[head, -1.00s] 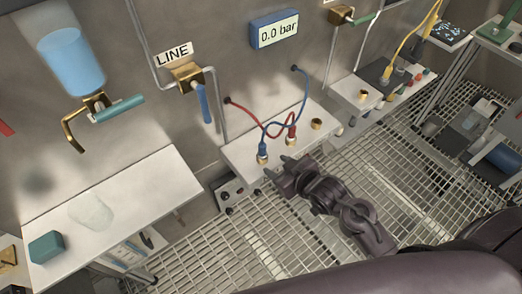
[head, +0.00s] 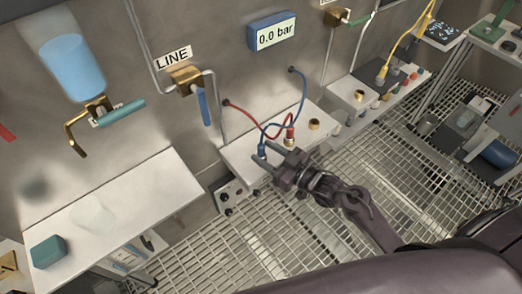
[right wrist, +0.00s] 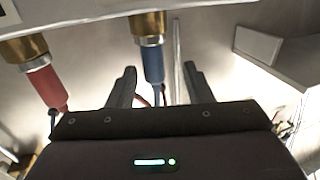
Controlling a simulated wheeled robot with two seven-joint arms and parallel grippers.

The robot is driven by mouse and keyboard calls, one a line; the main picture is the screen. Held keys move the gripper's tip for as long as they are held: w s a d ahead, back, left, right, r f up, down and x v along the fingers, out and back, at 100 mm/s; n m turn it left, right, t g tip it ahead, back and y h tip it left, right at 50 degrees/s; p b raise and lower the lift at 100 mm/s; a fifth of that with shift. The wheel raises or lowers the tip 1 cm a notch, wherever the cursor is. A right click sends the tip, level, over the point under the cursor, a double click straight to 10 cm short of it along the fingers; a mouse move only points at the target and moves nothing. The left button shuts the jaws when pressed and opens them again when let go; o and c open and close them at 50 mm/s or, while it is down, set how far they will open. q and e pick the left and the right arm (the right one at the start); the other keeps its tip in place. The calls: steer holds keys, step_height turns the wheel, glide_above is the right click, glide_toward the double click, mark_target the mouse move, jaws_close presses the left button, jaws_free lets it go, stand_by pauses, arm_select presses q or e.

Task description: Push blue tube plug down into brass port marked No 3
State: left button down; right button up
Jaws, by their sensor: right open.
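The blue tube plug (head: 262,151) stands at a brass port at the left end of the white ledge; its tube arches up to the wall. In the right wrist view the blue plug (right wrist: 152,62) meets the brass port (right wrist: 148,26). No port number is legible. My right gripper (head: 261,154) is open at the plug. Its fingers (right wrist: 160,88) lie to either side of the plug, with a gap showing on both sides. In the head view the gripper partly hides the plug and its port. My left gripper is not in view.
A red plug (head: 290,133) with a crossing red tube sits in the neighbouring brass port (head: 289,142). An empty brass port (head: 314,124) is further right on the ledge (head: 236,158). A gauge (head: 274,31) reads 0.0 bar. A side table (head: 130,200) stands left.

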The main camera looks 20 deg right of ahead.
mark_target(258, 145)
steer(key=x, duration=0.2)
steer(key=p+x, duration=0.1)
steer(key=shift+w+r, duration=0.1)
steer(key=shift+w, duration=0.4)
steer(key=shift+w+a, duration=0.25)
steer(key=shift+w, duration=0.1)
jaws_close()
